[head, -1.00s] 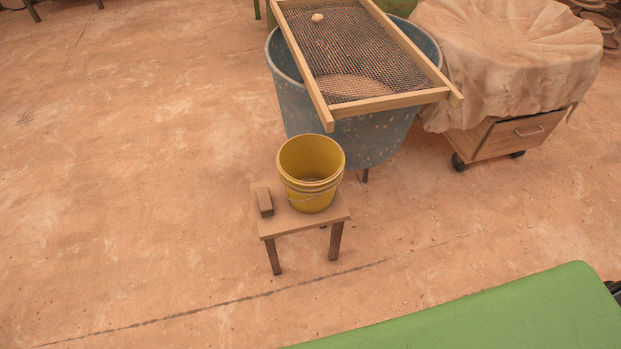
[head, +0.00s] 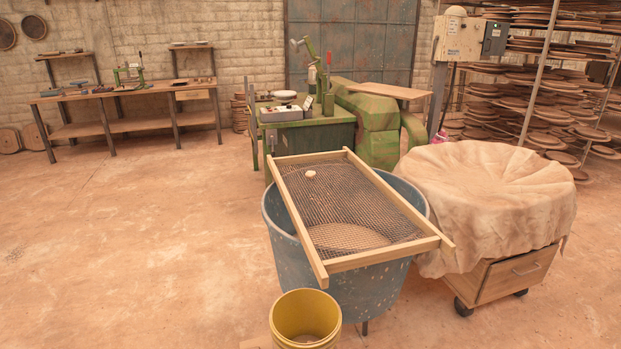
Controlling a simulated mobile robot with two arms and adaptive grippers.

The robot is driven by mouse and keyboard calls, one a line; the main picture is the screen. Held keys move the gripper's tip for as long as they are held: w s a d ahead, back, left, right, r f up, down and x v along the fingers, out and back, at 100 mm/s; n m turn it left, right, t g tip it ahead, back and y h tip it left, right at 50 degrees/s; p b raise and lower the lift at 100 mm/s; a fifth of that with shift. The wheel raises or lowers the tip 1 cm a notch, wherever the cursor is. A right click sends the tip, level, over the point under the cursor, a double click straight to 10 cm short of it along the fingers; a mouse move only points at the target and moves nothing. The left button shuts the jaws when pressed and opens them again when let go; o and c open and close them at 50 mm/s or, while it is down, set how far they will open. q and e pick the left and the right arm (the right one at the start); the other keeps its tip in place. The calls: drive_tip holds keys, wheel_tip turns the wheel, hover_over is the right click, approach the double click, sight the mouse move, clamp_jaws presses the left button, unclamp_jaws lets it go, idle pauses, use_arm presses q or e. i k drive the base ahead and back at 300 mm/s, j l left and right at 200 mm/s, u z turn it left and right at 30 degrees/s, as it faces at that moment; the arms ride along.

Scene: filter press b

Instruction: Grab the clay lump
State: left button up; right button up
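The clay lump (head: 311,173) is small and whitish. It lies on the mesh of a wooden-framed sieve (head: 350,262), near the frame's far left end. The sieve rests across the rim of a large blue-grey tub (head: 283,233). Neither of my grippers shows in the head view.
A yellow bucket (head: 306,315) stands in front of the tub, cut off by the lower edge. A cloth-covered wheeled cabinet (head: 515,273) is close on the tub's right. A green machine (head: 378,140) stands behind. The floor (head: 130,240) to the left is clear.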

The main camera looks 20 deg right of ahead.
sight(309, 175)
drive_tip(key=i+j+u, duration=0.15)
drive_tip(key=j, duration=0.25)
drive_tip(key=i+j+u, duration=0.2)
drive_tip(key=j, duration=0.2)
drive_tip(key=i+j+u, duration=0.1)
drive_tip(key=i+j, duration=0.25)
drive_tip(key=i+j+u, duration=0.1)
drive_tip(key=i+j, duration=0.2)
drive_tip(key=i, duration=0.15)
drive_tip(key=i+j+u, duration=0.15)
drive_tip(key=i+j, duration=0.15)
drive_tip(key=i, duration=0.15)
drive_tip(key=i+l+z, duration=0.2)
drive_tip(key=i+z, duration=0.2)
drive_tip(key=i, duration=0.15)
drive_tip(key=i+z, duration=0.45)
drive_tip(key=i+j+z, duration=0.2)
drive_tip(key=i+z, duration=0.2)
drive_tip(key=i, duration=0.2)
